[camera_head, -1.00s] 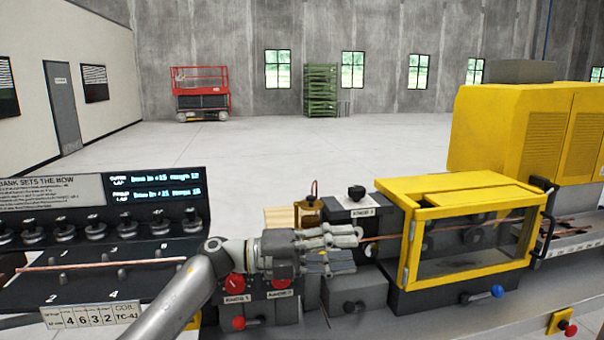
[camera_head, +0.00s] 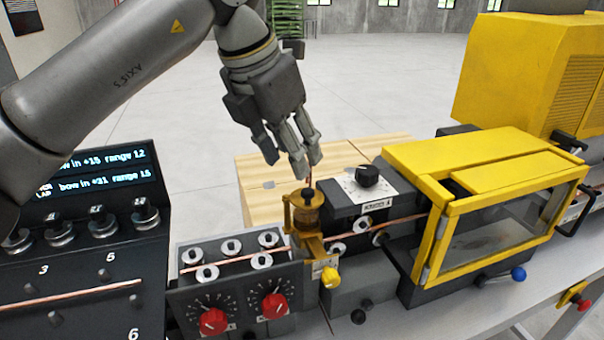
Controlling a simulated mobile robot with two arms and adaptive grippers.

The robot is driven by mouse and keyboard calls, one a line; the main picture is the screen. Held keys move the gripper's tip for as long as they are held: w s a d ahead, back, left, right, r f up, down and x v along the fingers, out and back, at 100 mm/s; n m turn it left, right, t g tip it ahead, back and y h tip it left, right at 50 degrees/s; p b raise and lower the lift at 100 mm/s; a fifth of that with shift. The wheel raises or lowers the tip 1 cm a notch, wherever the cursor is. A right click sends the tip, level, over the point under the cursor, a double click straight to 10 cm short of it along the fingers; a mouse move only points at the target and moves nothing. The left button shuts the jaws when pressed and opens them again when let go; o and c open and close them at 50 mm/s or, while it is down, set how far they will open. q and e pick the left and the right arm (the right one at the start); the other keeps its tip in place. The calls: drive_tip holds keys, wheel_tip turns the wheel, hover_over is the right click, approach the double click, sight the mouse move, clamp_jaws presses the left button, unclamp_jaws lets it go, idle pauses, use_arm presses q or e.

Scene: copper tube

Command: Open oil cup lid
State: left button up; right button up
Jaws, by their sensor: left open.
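The oil cup (camera_head: 305,218) is a small brass-coloured cup on the machine, between the roller block with red knobs and the dark block with a black knob. Its lid (camera_head: 307,197) appears to be on top, with a thin upright rod. My left gripper (camera_head: 288,168) is directly above the cup, pointing down, with its fingers apart. The fingertips are close to the top of the rod; I cannot tell whether they touch it. My right gripper is not in view.
A copper tube (camera_head: 405,219) runs through the rollers toward the yellow guarded cabinet (camera_head: 500,190). Red knobs (camera_head: 275,306) sit in front of the cup. A control panel (camera_head: 100,265) stands at left. A wooden surface (camera_head: 255,175) lies behind the cup.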

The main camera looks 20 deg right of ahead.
sight(307, 190)
use_arm(q)
drive_tip(key=p+x, duration=0.1)
drive_tip(key=x, duration=0.4)
drive_tip(key=p+x, duration=0.1)
drive_tip(key=x, duration=0.1)
drive_tip(key=shift+w+f+p, duration=0.25)
drive_tip(key=shift+w+p, duration=0.1)
drive_tip(key=shift+w, duration=0.05)
drive_tip(key=shift+d+f, duration=0.15)
drive_tip(key=shift+f, duration=0.2)
drive_tip(key=shift+s+f, duration=0.15)
drive_tip(key=shift+s, duration=0.05)
drive_tip(key=shift+w, duration=0.15)
drive_tip(key=c, duration=0.4)
drive_tip(key=shift+d, duration=0.1)
clamp_jaws()
